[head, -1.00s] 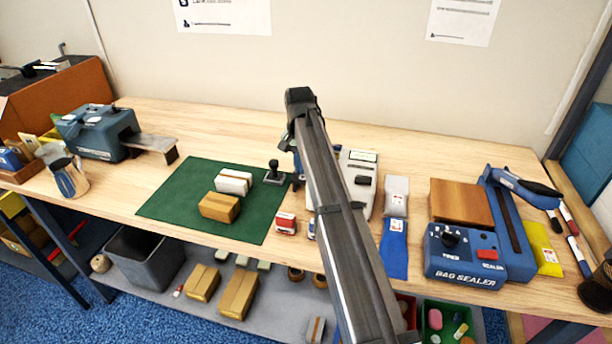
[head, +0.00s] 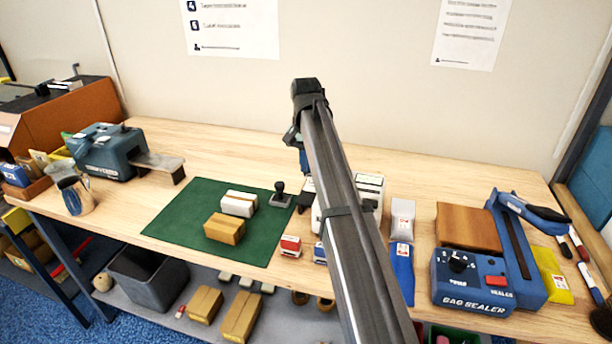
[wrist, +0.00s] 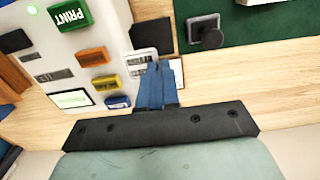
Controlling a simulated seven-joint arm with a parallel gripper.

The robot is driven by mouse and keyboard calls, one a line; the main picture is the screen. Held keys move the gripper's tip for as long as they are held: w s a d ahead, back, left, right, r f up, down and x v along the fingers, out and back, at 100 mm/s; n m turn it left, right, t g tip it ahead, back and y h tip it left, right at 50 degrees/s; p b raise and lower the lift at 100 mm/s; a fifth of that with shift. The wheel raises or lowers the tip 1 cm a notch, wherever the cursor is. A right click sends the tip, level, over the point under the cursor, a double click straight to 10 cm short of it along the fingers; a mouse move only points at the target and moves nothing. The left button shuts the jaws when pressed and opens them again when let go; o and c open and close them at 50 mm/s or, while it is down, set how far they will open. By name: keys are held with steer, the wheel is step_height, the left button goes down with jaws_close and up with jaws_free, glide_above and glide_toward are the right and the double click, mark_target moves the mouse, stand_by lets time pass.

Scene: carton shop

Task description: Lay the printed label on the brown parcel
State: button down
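The brown parcel (head: 225,229) lies on the green mat (head: 180,225), in front of a white parcel (head: 239,203). My gripper (wrist: 158,66) points down beside the white label printer (wrist: 75,65), near its edge. Its blue fingers are close together. A small white paper (wrist: 178,72), probably the printed label, shows just right of the fingers in the wrist view; I cannot tell whether they pinch it. In the head view my arm hides the fingertips, the paper and much of the printer.
A black-handled stamp (head: 280,192) stands at the mat's right edge, between parcels and printer. Red (head: 291,246) and blue small blocks stand in front. A bag sealer (head: 475,280) is at the right, a blue machine (head: 105,150) at the left. The back of the bench is clear.

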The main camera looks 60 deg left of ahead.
steer(key=r, duration=0.1)
steer(key=n, duration=0.2)
glide_above(221, 221)
step_height(221, 221, down, 3)
steer(key=shift+r+m, duration=0.1)
steer(key=shift+m, duration=1.2)
steer(key=shift+f, duration=3.2)
steer(key=shift+f, duration=0.15)
